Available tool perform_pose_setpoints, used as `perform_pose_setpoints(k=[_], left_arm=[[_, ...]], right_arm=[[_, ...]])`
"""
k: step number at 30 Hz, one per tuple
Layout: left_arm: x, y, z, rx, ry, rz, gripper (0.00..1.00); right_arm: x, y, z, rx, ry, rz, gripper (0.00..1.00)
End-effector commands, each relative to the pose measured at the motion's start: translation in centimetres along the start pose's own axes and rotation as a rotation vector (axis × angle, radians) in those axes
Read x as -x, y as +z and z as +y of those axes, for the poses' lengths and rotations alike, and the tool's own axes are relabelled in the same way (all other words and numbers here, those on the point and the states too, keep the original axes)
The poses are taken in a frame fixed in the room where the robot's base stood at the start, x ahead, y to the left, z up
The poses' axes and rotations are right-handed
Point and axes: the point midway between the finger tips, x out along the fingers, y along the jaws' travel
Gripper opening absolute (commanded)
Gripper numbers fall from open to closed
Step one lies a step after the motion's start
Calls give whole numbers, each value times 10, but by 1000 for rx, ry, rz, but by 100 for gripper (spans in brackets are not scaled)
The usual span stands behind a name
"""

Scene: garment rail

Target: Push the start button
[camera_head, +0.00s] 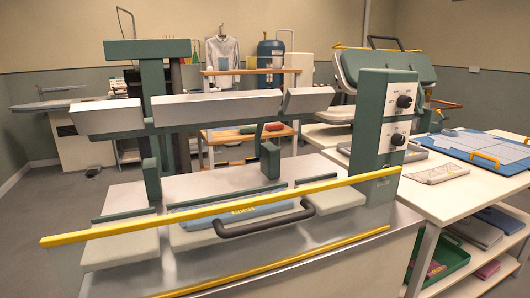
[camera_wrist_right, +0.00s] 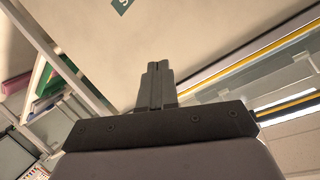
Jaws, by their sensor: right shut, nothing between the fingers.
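The press machine (camera_head: 215,195) stands in front of me in the head view. Its green control column (camera_head: 378,130) carries two pale plates with black knobs, an upper knob (camera_head: 404,101) and a lower knob (camera_head: 398,139). No start button can be made out for certain. In the right wrist view my right gripper (camera_wrist_right: 158,68) is shut and empty, in front of a plain beige surface (camera_wrist_right: 105,55). Neither gripper shows in the head view.
A yellow bar (camera_head: 130,229) and a black handle (camera_head: 265,222) run along the press front. A table (camera_head: 440,190) at right bears a blue board (camera_head: 480,150), with a green crate (camera_head: 440,258) below. Grey floor (camera_head: 45,215) is free at left.

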Motion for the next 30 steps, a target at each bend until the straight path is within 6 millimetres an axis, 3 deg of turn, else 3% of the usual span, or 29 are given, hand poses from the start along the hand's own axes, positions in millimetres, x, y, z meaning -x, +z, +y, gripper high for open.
perform_pose_setpoints(k=[3,6,10,15,30], left_arm=[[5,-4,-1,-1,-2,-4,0],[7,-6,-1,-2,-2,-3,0],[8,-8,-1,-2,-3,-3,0],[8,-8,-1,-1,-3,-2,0],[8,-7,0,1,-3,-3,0]], right_arm=[[40,44,-2,200,60,-131,0],[66,68,-1,339,95,-216,0],[88,84,1,451,122,-283,0],[95,90,2,494,132,-310,0],[92,87,2,512,124,-303,0]])
